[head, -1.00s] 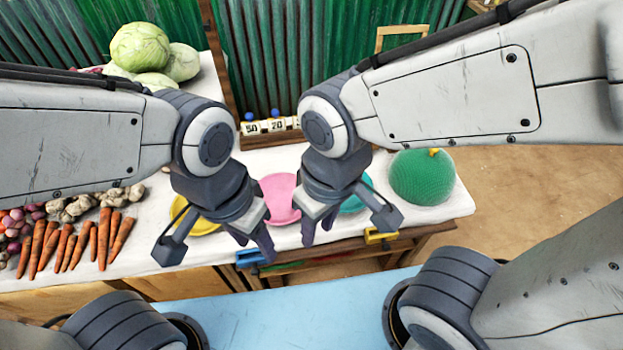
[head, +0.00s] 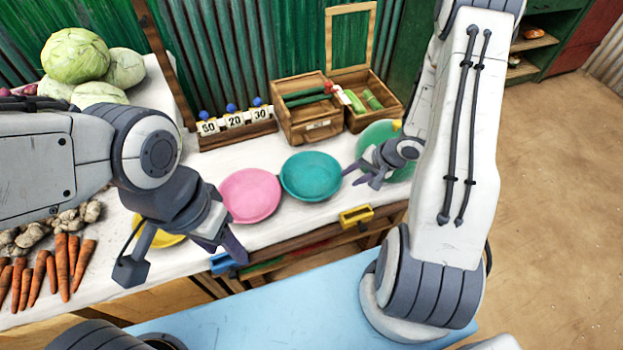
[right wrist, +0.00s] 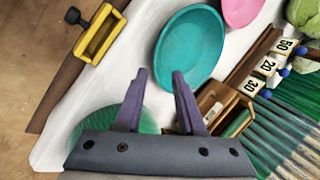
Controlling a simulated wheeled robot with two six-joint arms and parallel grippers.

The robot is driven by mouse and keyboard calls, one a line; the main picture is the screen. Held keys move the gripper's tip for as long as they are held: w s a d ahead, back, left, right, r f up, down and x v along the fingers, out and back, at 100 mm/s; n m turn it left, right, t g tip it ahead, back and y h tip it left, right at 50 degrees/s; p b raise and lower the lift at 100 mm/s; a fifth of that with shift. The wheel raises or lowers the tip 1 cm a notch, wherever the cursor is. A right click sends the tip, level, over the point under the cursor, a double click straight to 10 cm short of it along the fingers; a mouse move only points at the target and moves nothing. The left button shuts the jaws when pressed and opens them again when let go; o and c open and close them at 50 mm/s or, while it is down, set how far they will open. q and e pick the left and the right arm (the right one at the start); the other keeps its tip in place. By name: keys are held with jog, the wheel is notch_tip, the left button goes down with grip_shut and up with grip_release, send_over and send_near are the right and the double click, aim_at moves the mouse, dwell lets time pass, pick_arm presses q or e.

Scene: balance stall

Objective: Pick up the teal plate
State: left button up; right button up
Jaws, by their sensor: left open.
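The teal plate (head: 310,177) lies flat on the white-covered stall table, just right of the pink plate (head: 250,195). It also shows whole in the right wrist view (right wrist: 187,47), beyond my fingertips. My right gripper (head: 352,177) is just right of the teal plate in the head view, apart from it. In the right wrist view its two fingers (right wrist: 158,78) are spread with nothing between them. My left gripper (head: 232,250) is open and empty near the front edge of the table, in front of the pink plate and beside the yellow plate (head: 160,232).
Wooden boxes (head: 305,125) and a rack of number cards (head: 235,130) stand behind the plates. A yellow clamp (head: 356,215) and a blue clamp (head: 226,262) are on the front edge. Carrots (head: 60,265) lie at left.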

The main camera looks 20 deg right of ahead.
aim_at(338, 186)
jog(key=b+x, duration=0.1)
jog(key=x, duration=0.3)
jog(key=shift+d+b+x, duration=0.15)
jog(key=shift+x, duration=1.2)
jog(key=shift+d+b+x, duration=0.15)
jog(key=shift+x, duration=1.15)
jog(key=shift+f, duration=0.1)
jog(key=shift+c, duration=0.3)
grip_shut()
